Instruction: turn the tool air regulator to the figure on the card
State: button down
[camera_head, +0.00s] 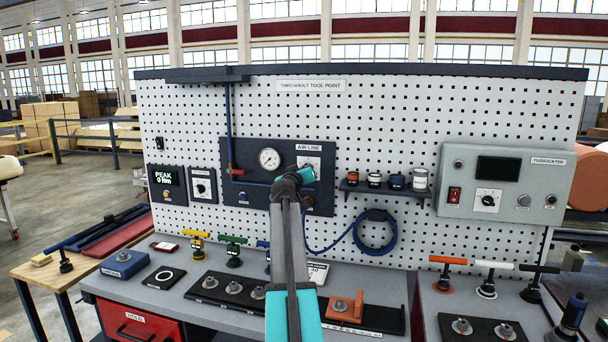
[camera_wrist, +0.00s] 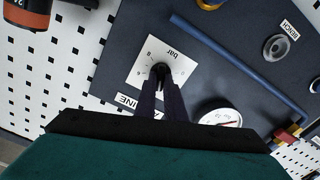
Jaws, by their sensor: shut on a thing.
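The air regulator's black knob (camera_wrist: 160,70) sits at the middle of a white dial plate (camera_wrist: 146,58) marked "bar". My gripper (camera_wrist: 160,82) is shut on this knob, with one dark finger on each side. The fingers hide part of the knob and the dial, so its setting cannot be read. In the head view my gripper (camera_head: 304,176) is at the dark air-line panel (camera_head: 250,150), covering the regulator. A round pressure gauge (camera_head: 269,160) is left of it; its figure is too small to read. A white card (camera_head: 318,272) lies on the bench, its print unreadable.
A red valve lever (camera_head: 234,171) and blue pipe are on the panel left of the gauge. A shelf with several small pots (camera_head: 396,182) and a coiled blue hose (camera_head: 375,232) are at right. Upright coloured-handled tools (camera_head: 233,250) stand on the bench below.

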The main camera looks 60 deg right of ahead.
jog(key=shift+d+r+n, duration=0.1)
jog(key=shift+r+n, duration=0.05)
jog(key=shift+n, duration=0.55)
jog(key=c, duration=1.8)
grip_release()
jog(key=shift+d, duration=0.1)
jog(key=shift+c, duration=0.2)
jog(key=shift+a+f, duration=0.2)
jog(key=b+v, duration=0.3)
jog(key=v, duration=1)
jog(key=shift+s+a+b, duration=0.2)
jog(key=shift+a+b, duration=0.1)
jog(key=shift+b, duration=0.1)
